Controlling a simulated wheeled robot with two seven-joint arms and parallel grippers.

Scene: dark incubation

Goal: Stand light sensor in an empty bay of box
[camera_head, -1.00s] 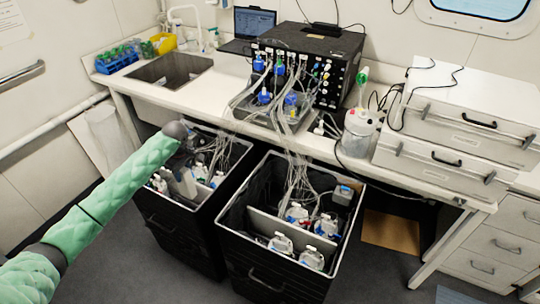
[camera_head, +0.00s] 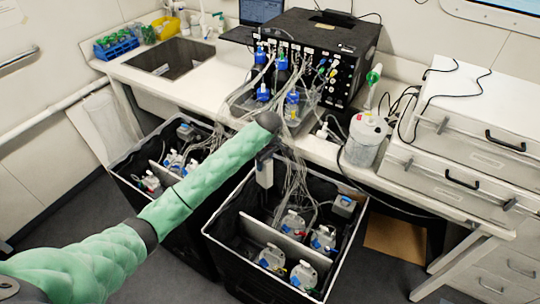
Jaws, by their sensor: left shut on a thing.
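My left gripper (camera_head: 265,163) hangs fingers-down over the back left part of the right black box (camera_head: 222,246). It is shut on a slim pale grey block (camera_head: 264,177), apparently the light sensor; its lower end is hard to make out against the dark interior. A dark, seemingly bare space lies below the gripper. My right gripper is not in view.
A second black box (camera_head: 128,178), partly behind my arm, holds bottles and a grey block (camera_head: 185,132). Tubes (camera_head: 293,180) hang from the bench (camera_head: 225,86) into the right box, close beside the gripper. A jar (camera_head: 366,138) stands near the bench edge.

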